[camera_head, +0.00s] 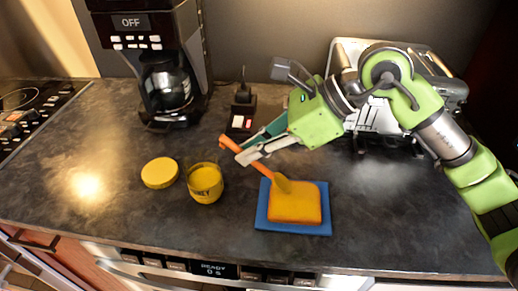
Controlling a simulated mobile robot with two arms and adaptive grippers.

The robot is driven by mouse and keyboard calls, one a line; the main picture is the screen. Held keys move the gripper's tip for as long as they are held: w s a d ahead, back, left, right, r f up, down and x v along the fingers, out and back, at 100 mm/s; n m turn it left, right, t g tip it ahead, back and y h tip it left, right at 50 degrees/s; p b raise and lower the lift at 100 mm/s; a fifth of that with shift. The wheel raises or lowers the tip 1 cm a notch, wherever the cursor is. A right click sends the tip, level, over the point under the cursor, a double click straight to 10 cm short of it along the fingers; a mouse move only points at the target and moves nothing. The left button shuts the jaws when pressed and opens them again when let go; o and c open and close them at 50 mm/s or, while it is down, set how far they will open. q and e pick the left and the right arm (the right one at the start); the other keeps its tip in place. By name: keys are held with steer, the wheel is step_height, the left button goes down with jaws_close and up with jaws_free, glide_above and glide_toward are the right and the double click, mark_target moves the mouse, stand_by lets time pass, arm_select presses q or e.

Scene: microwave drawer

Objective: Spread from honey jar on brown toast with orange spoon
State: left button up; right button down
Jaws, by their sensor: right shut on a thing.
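The honey jar (205,183) stands open on the dark counter, with yellow honey inside. Its round yellow lid (159,173) lies to its left. The toast (294,205), orange-brown, lies on a blue square board (318,229) to the right of the jar. My right gripper (241,153) is shut on the handle of the orange spoon (251,157). The spoon slants down to the right, its yellowish head at the toast's upper left edge. I cannot tell whether the head touches the toast. My left gripper is not in view.
A black coffee maker (165,60) with a glass pot stands at the back left. A small dark item with red and white (241,117) is behind the gripper. A metal rack (375,120) stands back right, behind my right arm. A stove (30,112) is far left.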

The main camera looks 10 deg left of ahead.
mark_target(261, 164)
steer(key=shift+a, duration=0.15)
steer(key=shift+d+f+b, duration=0.1)
steer(key=shift+d+b, duration=0.35)
steer(key=shift+d, duration=0.95)
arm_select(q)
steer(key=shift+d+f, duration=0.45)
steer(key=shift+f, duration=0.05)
arm_select(e)
steer(key=shift+d, duration=0.1)
steer(key=shift+d+b, duration=0.3)
steer(key=shift+d, duration=1.05)
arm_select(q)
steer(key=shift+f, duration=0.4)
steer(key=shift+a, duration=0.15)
arm_select(e)
steer(key=shift+a, duration=0.1)
